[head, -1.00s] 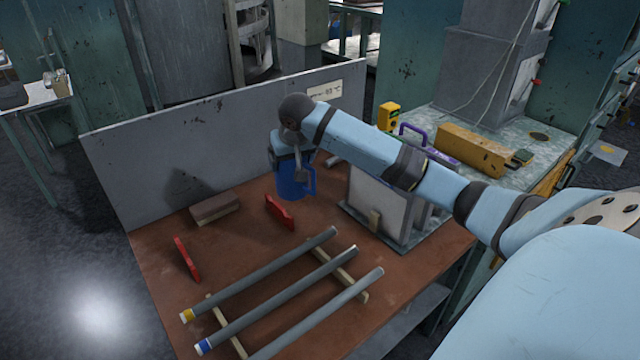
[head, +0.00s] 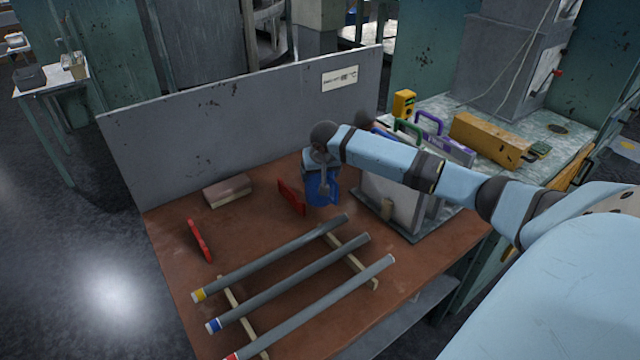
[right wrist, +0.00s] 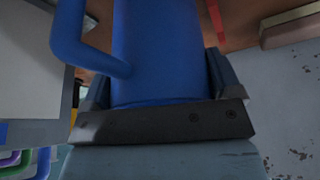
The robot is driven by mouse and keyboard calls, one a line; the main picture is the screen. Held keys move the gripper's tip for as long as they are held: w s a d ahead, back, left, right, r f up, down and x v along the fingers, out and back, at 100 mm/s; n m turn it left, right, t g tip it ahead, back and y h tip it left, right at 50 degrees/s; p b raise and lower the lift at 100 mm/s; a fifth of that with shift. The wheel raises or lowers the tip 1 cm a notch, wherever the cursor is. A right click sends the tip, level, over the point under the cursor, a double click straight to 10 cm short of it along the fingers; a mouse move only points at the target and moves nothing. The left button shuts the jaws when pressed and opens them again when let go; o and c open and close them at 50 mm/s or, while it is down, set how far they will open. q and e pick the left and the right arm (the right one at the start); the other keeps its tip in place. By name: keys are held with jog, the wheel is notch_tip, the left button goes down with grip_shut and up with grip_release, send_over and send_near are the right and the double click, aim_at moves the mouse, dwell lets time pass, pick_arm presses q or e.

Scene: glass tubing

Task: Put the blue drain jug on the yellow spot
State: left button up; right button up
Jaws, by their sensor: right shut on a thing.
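The blue jug (head: 324,190) is held by my right gripper (head: 318,168) over the brown tabletop, beside a red block. I cannot tell whether its base touches the table. In the right wrist view the jug (right wrist: 160,45) fills the middle, between the fingers of my right gripper (right wrist: 165,88), with its handle on the left. My right wrist hides the jug's top in the head view. I see no clear yellow spot; a dark olive round mark (head: 558,128) lies on the right-hand bench. My left gripper is not in view.
Grey tubes (head: 290,285) lie on wooden strips at the front. Red blocks (head: 291,197) (head: 199,240) and a brown block (head: 227,190) stand left of the jug. A pale box (head: 395,200) stands right. A grey panel (head: 240,110) closes the back.

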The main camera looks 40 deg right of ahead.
jog(key=shift+f, duration=2.3)
jog(key=shift+f, duration=0.1)
jog(key=o, duration=0.8)
